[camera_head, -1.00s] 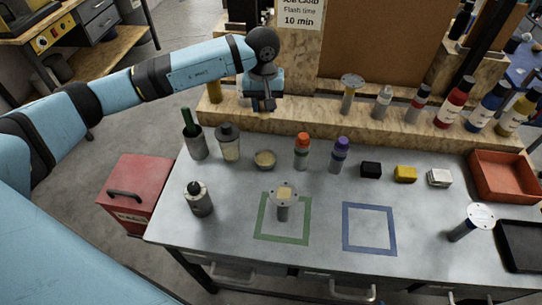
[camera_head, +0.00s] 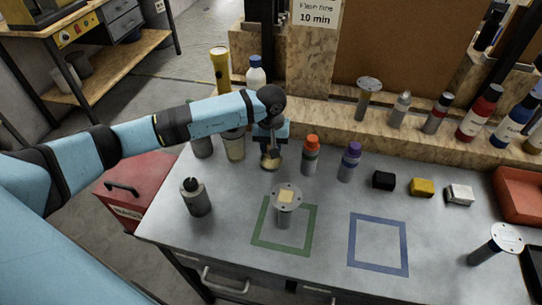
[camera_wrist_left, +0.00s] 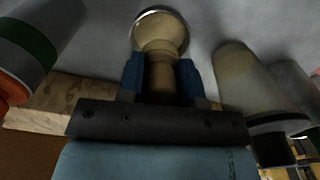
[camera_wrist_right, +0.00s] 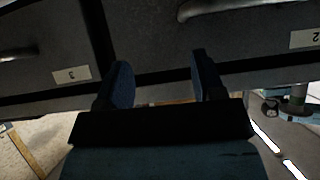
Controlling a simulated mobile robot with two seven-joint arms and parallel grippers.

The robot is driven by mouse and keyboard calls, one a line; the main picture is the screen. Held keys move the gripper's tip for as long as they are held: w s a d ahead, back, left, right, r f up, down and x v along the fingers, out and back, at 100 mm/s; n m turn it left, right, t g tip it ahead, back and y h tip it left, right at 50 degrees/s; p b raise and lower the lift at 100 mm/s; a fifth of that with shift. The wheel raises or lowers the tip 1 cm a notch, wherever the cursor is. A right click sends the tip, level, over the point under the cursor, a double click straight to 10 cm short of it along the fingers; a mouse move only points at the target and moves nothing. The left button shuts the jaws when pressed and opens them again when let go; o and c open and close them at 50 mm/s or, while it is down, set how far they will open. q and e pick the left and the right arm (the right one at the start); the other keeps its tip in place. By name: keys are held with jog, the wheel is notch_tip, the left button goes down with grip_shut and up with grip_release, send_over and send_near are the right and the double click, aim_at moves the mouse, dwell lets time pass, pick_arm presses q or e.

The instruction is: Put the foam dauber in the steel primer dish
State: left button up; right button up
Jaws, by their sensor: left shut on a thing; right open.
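The foam dauber (camera_wrist_left: 160,38), beige with a darker brown handle, shows in the left wrist view. My left gripper (camera_wrist_left: 160,82) is shut on its handle, a blue finger on each side. The foam end is over or in the small round steel primer dish (camera_wrist_left: 140,16), whose shiny rim shows around it; I cannot tell if they touch. In the head view the dish (camera_head: 268,166) stands at the back left of the bench, under my left gripper (camera_head: 271,148), which partly hides it and the dauber. My right gripper (camera_wrist_right: 160,80) is open and empty before the drawer fronts.
An orange-capped bottle (camera_head: 311,157) stands just right of the dish and a tumbler-like container (camera_head: 235,147) just left. The blue square (camera_head: 378,243) is empty. The wooden ledge (camera_head: 340,122) rises behind.

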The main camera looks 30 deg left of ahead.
pick_arm(q)
notch_tip(320, 180, down, 3)
jog(key=shift+s+f+b, duration=0.1)
jog(key=shift+b, duration=0.45)
jog(key=shift+f, duration=0.25)
jog(key=shift+r, duration=0.1)
jog(key=shift+f, duration=0.2)
jog(key=o, duration=0.9)
pick_arm(e)
jog(key=shift+w+f, duration=0.45)
jog(key=shift+f, duration=0.3)
pick_arm(q)
jog(key=shift+r, duration=0.25)
notch_tip(320, 180, up, 12)
jog(key=p, duration=0.4)
pick_arm(e)
notch_tip(320, 180, up, 5)
jog(key=shift+f, duration=0.2)
